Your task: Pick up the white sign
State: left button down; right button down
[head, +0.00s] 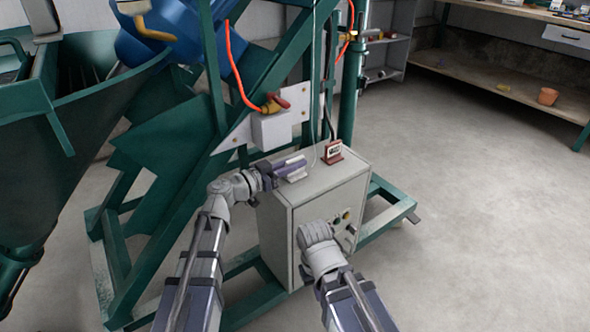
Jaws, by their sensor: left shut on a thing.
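My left gripper (291,166) is over the top of the grey control cabinet, its fingers closed on a small white piece (297,176), which I take to be the white sign. Only part of this piece shows, as the fingers cover the rest. I cannot tell whether it touches the cabinet top. My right gripper (315,234) is lower, in front of the cabinet's front panel; its fingers are hidden behind the wrist.
The grey cabinet (305,207) has buttons on its front. Open floor (480,200) lies to the right.

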aim_at(295, 158)
pick_arm(q)
jog(key=shift+r, duration=0.15)
pick_arm(e)
jog(key=shift+r, duration=0.15)
